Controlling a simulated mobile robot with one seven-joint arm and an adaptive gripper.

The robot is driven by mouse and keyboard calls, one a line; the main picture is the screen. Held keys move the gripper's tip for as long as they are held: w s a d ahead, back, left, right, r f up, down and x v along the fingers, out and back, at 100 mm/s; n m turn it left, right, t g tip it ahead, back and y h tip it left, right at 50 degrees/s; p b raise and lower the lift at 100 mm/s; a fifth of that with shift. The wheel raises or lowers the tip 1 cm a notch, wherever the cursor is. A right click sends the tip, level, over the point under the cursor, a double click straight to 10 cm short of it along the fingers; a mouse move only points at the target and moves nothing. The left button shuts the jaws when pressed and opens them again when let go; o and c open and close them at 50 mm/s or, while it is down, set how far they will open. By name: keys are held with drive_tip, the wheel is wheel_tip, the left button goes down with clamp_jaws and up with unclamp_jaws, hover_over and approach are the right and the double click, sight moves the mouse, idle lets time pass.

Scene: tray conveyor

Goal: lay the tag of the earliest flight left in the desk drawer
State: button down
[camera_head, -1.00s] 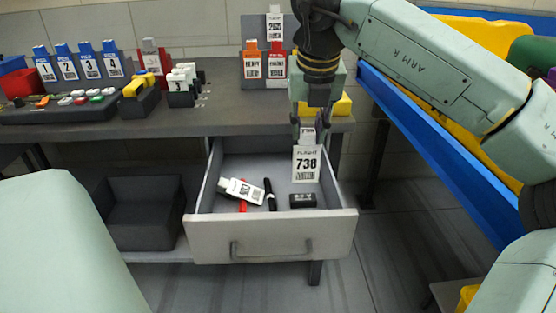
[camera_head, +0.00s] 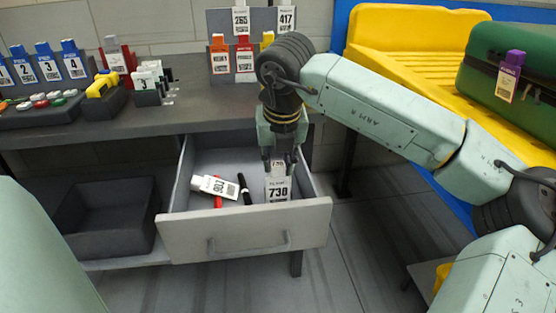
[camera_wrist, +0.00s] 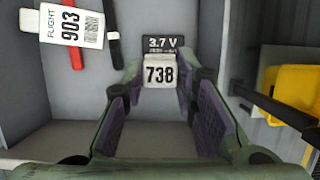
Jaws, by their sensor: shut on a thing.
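My gripper (camera_head: 279,160) is shut on a white flight tag 738 (camera_head: 278,190), which hangs upright in the open desk drawer (camera_head: 185,237), toward its right side. In the wrist view the tag's top end (camera_wrist: 159,72) shows between the fingers, in front of a black block marked 3.7 V (camera_wrist: 163,43). I cannot tell whether the tag touches the drawer floor. Another white tag, 903 (camera_head: 215,186), lies at the drawer's left. Upright tags 265 (camera_head: 241,20) and 417 (camera_head: 286,19) stand on a rack on the desk.
A black pen (camera_head: 244,188) and a red pen (camera_head: 217,201) lie in the drawer. Coloured cards stand on the desk (camera_head: 190,112). A black bin (camera_head: 105,235) is on the shelf at left. A yellow tray (camera_head: 400,35) carries a green suitcase (camera_head: 485,75) with a purple-topped tag (camera_head: 508,78).

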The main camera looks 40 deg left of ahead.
drive_tip(key=shift+f, duration=0.2)
drive_tip(key=c, duration=1.3)
unclamp_jaws()
drive_tip(key=shift+r, duration=0.1)
drive_tip(key=v, duration=1.2)
drive_tip(key=shift+r, duration=0.15)
